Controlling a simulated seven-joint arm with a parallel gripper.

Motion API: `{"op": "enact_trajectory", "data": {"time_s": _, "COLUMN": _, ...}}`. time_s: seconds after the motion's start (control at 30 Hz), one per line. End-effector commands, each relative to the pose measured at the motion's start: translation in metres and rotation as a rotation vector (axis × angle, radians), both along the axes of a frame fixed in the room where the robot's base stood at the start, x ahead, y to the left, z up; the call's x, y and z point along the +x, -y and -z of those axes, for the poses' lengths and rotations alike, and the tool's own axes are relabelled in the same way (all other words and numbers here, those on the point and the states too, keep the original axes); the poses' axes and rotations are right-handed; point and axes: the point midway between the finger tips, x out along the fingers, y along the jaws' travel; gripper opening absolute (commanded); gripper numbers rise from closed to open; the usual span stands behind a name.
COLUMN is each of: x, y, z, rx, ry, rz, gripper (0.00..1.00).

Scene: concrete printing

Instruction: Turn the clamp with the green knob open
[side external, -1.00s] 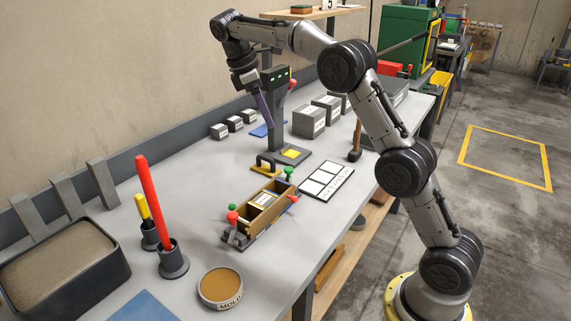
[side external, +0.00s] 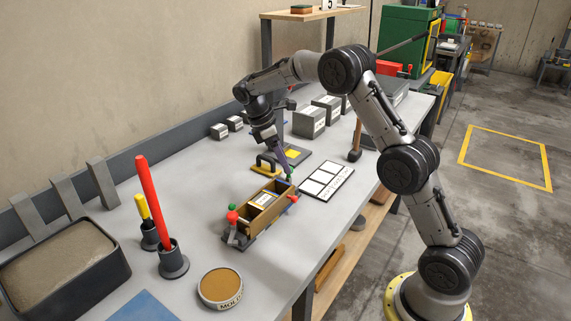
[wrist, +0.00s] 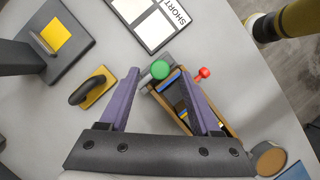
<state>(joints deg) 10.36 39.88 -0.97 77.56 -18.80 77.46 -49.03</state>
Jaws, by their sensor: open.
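A wooden mould box (side external: 262,212) stands on the bench with clamps at its ends. A green knob (wrist: 160,69) sits on the clamp at its far end. My gripper (wrist: 160,74) is open, its two purple fingers pointing down at that end of the box. In the side view, the fingers partly hide that knob. A second green knob (side external: 232,206) is at the near end. A red knob (wrist: 203,72) sticks out beside the box.
A dark stand with a yellow pad (wrist: 57,35) is close by. A red rod (side external: 153,205) stands upright in a holder. The front bench area is partly clear.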

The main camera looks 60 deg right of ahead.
Motion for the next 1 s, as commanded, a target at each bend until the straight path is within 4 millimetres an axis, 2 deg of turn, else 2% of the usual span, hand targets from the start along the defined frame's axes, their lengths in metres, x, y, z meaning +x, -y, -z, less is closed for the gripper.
{"op": "enact_trajectory", "data": {"time_s": 0.2, "x": -0.005, "y": 0.005, "z": 0.016, "rx": 0.0, "ry": -0.001, "rz": 0.001, "gripper": 0.64}}
{"op": "enact_trajectory", "data": {"time_s": 0.5, "x": -0.005, "y": 0.005, "z": 0.017, "rx": -0.001, "ry": 0.0, "rz": 0.001, "gripper": 0.64}}
{"op": "enact_trajectory", "data": {"time_s": 0.87, "x": -0.005, "y": 0.005, "z": 0.017, "rx": 0.0, "ry": 0.0, "rz": 0.0, "gripper": 0.0}}
{"op": "enact_trajectory", "data": {"time_s": 1.0, "x": -0.005, "y": 0.005, "z": 0.017, "rx": 0.0, "ry": 0.0, "rz": 0.0, "gripper": 0.0}}
